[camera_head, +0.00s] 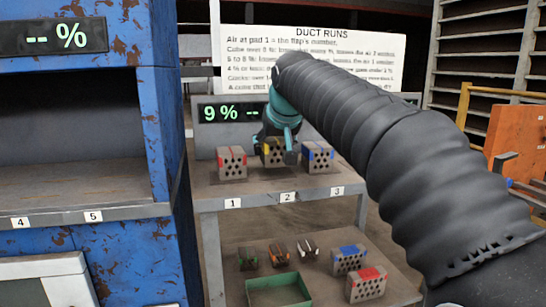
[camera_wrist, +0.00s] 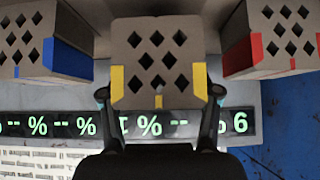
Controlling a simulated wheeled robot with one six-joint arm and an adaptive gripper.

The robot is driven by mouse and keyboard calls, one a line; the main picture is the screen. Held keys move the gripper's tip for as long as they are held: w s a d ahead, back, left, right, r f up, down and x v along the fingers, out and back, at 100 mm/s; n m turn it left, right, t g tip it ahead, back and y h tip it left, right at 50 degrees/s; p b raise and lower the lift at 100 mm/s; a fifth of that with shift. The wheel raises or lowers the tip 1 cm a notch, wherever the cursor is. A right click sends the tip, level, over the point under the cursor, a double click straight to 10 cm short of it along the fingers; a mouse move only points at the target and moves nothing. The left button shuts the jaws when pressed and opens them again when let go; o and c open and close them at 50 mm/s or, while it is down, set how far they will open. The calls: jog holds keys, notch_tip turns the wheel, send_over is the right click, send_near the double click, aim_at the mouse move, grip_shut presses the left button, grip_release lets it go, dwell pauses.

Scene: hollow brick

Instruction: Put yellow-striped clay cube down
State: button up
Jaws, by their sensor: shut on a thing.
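The yellow-striped clay cube (camera_head: 274,156) is grey-brown with diamond holes and yellow corner stripes. My gripper (camera_head: 277,140) is shut on it from above, over the shelf (camera_head: 262,189) near label 2. Its bottom edge shows higher than its neighbours' in the head view; whether it touches the shelf I cannot tell. In the wrist view the cube (camera_wrist: 158,60) sits between my gripper's two fingers (camera_wrist: 160,100). The red-striped cube (camera_head: 231,163) stands to its left near label 1, and the blue-striped cube (camera_head: 318,157) to its right near label 3.
A display (camera_head: 230,112) reading 9 % stands behind the cubes, below a DUCT RUNS sign (camera_head: 312,58). A lower shelf holds a green tray (camera_head: 278,290), small striped pieces (camera_head: 278,254) and blue- and red-striped bricks (camera_head: 349,260). A blue rusty cabinet (camera_head: 170,120) stands at left.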

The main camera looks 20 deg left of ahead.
jog(key=shift+f, duration=1.1)
jog(key=o, duration=1.2)
jog(key=shift+f, duration=0.1)
jog(key=shift+c, duration=0.2)
jog(key=shift+s+r, duration=0.1)
jog(key=shift+r, duration=0.1)
jog(key=v, duration=1.1)
jog(key=shift+s+d+r+p, duration=0.2)
jog(key=shift+s+p, duration=0.1)
jog(key=shift+d, duration=0.1)
